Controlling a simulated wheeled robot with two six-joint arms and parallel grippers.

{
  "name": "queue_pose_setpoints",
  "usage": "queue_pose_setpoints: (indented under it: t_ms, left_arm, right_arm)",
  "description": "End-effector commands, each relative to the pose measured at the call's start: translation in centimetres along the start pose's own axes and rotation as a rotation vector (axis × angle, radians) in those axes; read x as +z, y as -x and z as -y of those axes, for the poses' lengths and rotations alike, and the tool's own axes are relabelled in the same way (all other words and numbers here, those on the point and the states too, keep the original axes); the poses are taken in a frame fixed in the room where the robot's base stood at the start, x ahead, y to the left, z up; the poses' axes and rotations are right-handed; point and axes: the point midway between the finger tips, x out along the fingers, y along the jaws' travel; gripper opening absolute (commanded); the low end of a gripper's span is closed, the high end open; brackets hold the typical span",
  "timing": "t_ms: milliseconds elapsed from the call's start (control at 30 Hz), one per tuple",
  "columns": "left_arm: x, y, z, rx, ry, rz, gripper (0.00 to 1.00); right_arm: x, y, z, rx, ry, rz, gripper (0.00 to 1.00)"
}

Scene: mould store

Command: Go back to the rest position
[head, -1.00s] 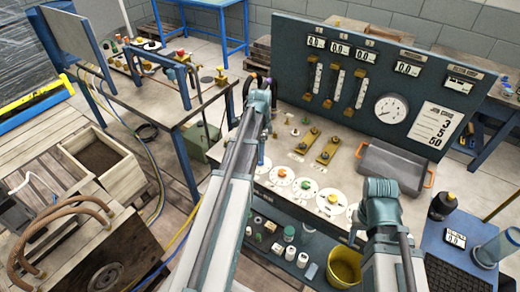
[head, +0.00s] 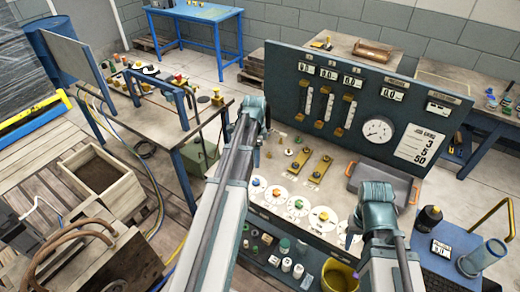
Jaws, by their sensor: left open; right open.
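My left gripper (head: 256,156) is at the end of the long arm reaching up the middle of the head view. It points down over the left end of the pale bench top, and its jaws are open and small in view. My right gripper (head: 351,238) hangs below its wrist, over the front right part of the bench, with its fingers partly hidden by the wrist. It is open. I see nothing held in either gripper. Whether either touches the bench cannot be told.
The pale bench (head: 330,188) carries several white dials, brass fittings and a grey tray (head: 379,179). A dark gauge panel (head: 345,80) stands behind. A steel-topped table (head: 150,120) is left, a wooden crate (head: 125,197) lower left.

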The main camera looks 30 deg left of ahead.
Motion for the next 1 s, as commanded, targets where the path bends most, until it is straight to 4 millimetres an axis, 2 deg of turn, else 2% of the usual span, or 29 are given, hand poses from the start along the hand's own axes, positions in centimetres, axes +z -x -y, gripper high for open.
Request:
queue_pose_setpoints:
  t_ms: [200, 267, 333, 367, 467, 500, 600, 700, 833, 900, 1000]
  left_arm:
    - [-0.1, 0.0, -0.2, 0.000, 0.001, 0.000, 0.71]
    - [-0.7, -0.1, -1.0, 0.001, 0.009, 0.002, 0.71]
    - [-2.2, -0.3, -2.9, 0.001, 0.032, 0.008, 0.71]
    - [-3.0, -0.5, -4.1, 0.001, 0.047, 0.011, 0.71]
    - [-6.2, -1.0, -9.3, -0.002, 0.122, 0.028, 0.71]
    - [-7.5, -1.2, -11.7, -0.005, 0.158, 0.036, 0.71]
    - [-9.9, -1.6, -17.6, -0.015, 0.251, 0.054, 0.71]
    - [-11.2, -2.0, -22.7, -0.032, 0.340, 0.068, 0.71]
    - [-12.1, -2.4, -27.9, -0.053, 0.437, 0.077, 0.71]
    - [-12.2, -2.5, -29.9, -0.063, 0.477, 0.080, 0.71]
    - [-12.2, -2.6, -31.6, -0.073, 0.518, 0.082, 0.71]
  right_arm:
    - [0.0, 0.0, 0.0, 0.000, 0.000, 0.000, 0.50]
    - [0.0, -0.1, 0.0, 0.000, 0.000, 0.000, 0.50]
    - [0.0, -0.3, 0.0, 0.000, 0.000, 0.000, 0.50]
    - [0.0, -0.5, 0.0, 0.000, 0.000, 0.000, 0.50]
    - [-0.1, -1.0, 0.1, 0.000, 0.000, 0.000, 0.50]
    - [-0.1, -1.2, 0.1, 0.000, -0.001, 0.000, 0.50]
    - [-0.1, -1.7, 0.2, 0.000, -0.001, 0.000, 0.50]
    - [-0.1, -2.1, 0.2, 0.000, -0.001, 0.000, 0.50]
    - [-0.1, -2.5, 0.2, 0.000, -0.001, 0.000, 0.50]
    - [-0.1, -2.6, 0.2, 0.000, -0.001, 0.000, 0.50]
    - [-0.2, -2.7, 0.3, 0.000, -0.001, 0.000, 0.50]
